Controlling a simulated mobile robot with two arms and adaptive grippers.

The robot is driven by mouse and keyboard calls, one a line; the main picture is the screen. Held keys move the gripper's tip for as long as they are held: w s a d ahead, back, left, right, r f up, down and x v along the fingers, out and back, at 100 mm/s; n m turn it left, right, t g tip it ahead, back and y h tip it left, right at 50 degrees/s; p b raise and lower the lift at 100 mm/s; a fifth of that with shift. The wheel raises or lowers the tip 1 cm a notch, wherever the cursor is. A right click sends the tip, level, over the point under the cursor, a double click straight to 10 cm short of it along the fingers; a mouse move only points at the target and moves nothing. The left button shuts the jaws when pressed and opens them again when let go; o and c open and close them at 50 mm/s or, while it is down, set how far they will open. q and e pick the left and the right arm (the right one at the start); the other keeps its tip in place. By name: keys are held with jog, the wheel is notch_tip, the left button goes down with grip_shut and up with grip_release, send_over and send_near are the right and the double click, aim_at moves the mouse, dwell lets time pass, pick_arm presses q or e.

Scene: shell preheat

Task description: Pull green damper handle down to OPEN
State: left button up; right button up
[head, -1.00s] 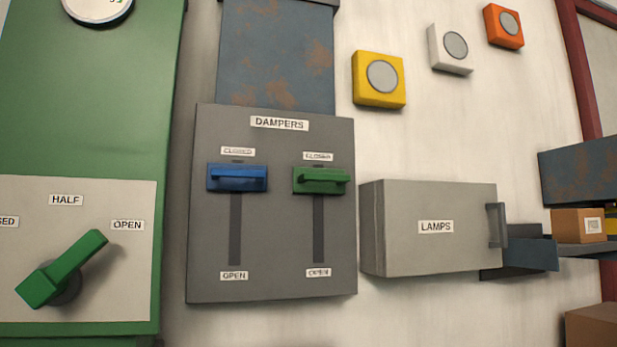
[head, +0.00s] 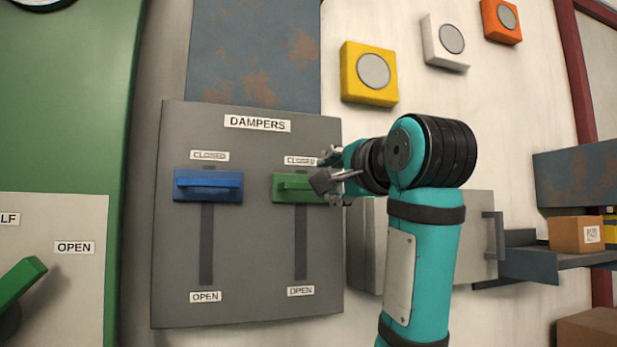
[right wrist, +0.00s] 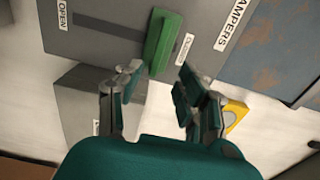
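The green damper handle (head: 292,188) sits at the top of its slot, just under the CLOSED label, on the grey DAMPERS panel (head: 250,230). The OPEN label is at the slot's bottom. My right gripper (head: 330,178) is at the handle's right end and covers part of it. In the right wrist view, the green handle (right wrist: 162,42) lies just ahead of and between the two spread fingertips of my right gripper (right wrist: 158,74). The fingers are open, with a gap on each side of the handle. My left gripper is not in view.
The blue damper handle (head: 208,186) is at the top of the slot to the left. The grey LAMPS box (head: 475,235) juts out behind my right arm. A yellow button box (head: 350,75) is above. A green lever (head: 20,280) shows at the lower left.

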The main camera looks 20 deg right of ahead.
aim_at(306, 187)
jog(key=w+p, duration=0.6)
jog(key=w, duration=0.6)
jog(key=shift+w+a+f, duration=0.1)
jog(key=shift+w, duration=0.2)
grip_shut()
